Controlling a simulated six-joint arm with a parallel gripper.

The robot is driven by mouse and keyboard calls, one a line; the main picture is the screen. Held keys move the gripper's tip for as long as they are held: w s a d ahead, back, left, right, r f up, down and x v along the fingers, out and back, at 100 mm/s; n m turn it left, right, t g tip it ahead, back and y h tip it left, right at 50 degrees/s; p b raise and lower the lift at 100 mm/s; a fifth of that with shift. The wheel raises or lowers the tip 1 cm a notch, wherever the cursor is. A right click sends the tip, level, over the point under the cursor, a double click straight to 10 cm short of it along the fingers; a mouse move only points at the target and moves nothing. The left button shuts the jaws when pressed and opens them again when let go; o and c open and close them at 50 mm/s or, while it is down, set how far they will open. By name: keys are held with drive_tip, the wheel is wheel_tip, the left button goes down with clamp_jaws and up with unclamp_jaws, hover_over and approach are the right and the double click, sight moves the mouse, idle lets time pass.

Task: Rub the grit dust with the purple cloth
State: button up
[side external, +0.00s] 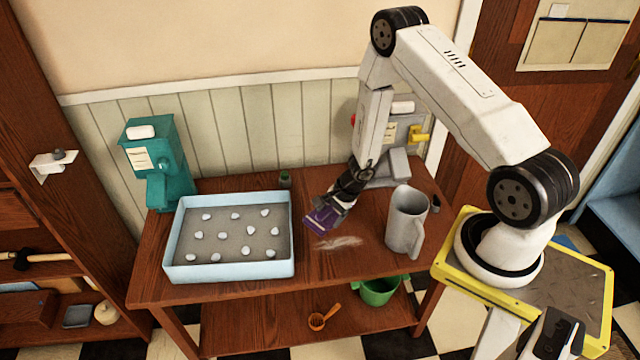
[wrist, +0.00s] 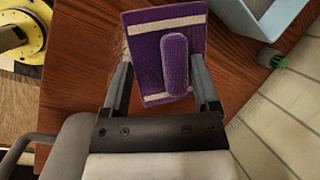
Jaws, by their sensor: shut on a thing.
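The purple cloth (side external: 321,220) is a flat purple pad with pale stripes along its edges and a raised purple grip. My gripper (side external: 340,204) is shut on it, just above the wooden table, to the right of the blue tray. In the wrist view the cloth (wrist: 172,70) sits between the two fingers of my gripper (wrist: 163,85). The grit dust (side external: 339,243) is a pale, whitish smear on the table top, just in front of and to the right of the cloth. I cannot tell whether the cloth touches the table.
A light blue tray (side external: 171,250) with rows of pale stones stands left. A grey pitcher (side external: 405,222) stands close on the right. A teal dispenser (side external: 160,170) and a grey machine (side external: 388,165) stand at the back. A small green-topped item (side external: 285,179) is behind the tray.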

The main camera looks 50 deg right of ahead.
drive_tip(key=shift+s+a+f+n, duration=0.15)
drive_tip(key=shift+a+f+n, duration=0.25)
drive_tip(key=shift+a+n, duration=0.25)
